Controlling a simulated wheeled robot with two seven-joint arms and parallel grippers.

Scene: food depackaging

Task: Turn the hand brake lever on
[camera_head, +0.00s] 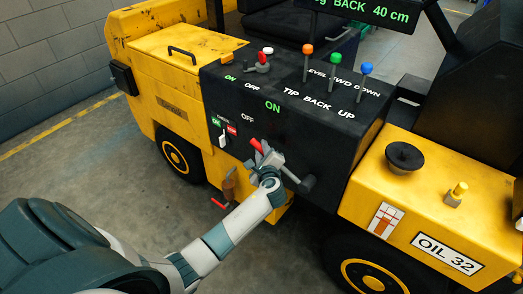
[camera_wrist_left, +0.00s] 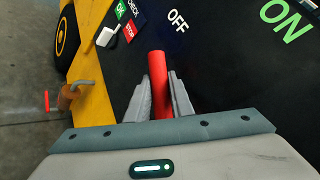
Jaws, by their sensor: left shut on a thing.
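A red lever (camera_head: 256,145), which I take for the hand brake lever, sticks out of the black front panel of the yellow truck. It points up and left, toward a white OFF label (camera_head: 247,117); a green ON label (camera_head: 272,106) lies to the right of that. My left gripper (camera_head: 265,157) is at the lever, shut on it. In the left wrist view the red lever (camera_wrist_left: 158,75) stands between the two grey fingers, its tip showing beyond them. The lever's base is hidden by the gripper. My right gripper is not in view.
A switch (camera_head: 222,139) with OK and STOP labels is left of the gripper. A dark knob lever (camera_head: 305,184) is close on its right. A pipe with a red handle (camera_head: 228,187) hangs lower left.

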